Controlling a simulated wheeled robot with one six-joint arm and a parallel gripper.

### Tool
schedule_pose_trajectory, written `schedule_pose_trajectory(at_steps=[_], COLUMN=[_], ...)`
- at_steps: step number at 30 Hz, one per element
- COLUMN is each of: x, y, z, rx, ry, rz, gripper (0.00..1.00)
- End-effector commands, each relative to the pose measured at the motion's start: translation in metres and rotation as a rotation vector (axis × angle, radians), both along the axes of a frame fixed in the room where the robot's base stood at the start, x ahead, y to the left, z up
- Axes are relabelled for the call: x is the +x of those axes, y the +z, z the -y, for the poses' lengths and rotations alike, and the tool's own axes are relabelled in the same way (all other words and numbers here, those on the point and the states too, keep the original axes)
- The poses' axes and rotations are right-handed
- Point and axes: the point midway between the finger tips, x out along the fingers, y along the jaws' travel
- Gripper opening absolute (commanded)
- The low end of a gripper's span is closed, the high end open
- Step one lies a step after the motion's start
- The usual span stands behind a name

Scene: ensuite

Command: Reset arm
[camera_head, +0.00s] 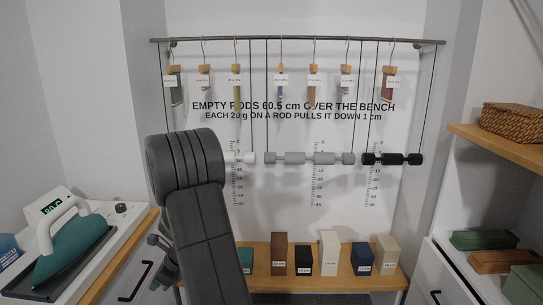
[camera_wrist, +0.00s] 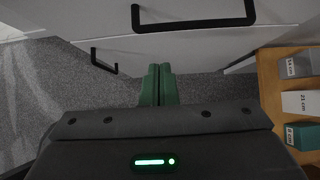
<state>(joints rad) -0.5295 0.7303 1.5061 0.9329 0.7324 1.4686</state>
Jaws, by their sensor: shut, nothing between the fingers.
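My gripper (camera_wrist: 158,86) shows in the wrist view as two green fingers side by side, shut and empty. It is over the grey carpet, close to a white drawer front with a black handle (camera_wrist: 193,22). In the head view my grey arm stands folded left of the middle and hides part of the wall and the left end of the bench. My fingers cannot be made out clearly there.
A wooden bench (camera_head: 313,281) carries several labelled blocks. White, grey (camera_head: 309,158) and black (camera_head: 392,159) rods hang above it from a rail (camera_head: 297,41). A counter with a green iron (camera_head: 72,250) stands left. Right are shelves with a wicker basket (camera_head: 513,122).

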Motion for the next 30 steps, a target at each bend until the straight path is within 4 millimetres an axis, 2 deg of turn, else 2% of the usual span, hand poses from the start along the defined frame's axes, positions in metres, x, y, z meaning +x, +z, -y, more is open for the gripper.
schedule_pose_trajectory(at_steps=[3, 9, 10, 12, 30], x=[0.000, -0.008, -0.007, -0.006, -0.011], y=[-0.021, -0.027, -0.029, -0.030, -0.030], z=[-0.016, -0.050, -0.047, -0.028, 0.093], rx=[-0.002, -0.001, -0.001, 0.000, 0.000], ry=[0.003, 0.003, -0.001, -0.005, -0.007], rz=[-0.003, -0.001, 0.001, 0.002, 0.001], gripper=[0.00, 0.00, 0.00, 0.00, 0.00])
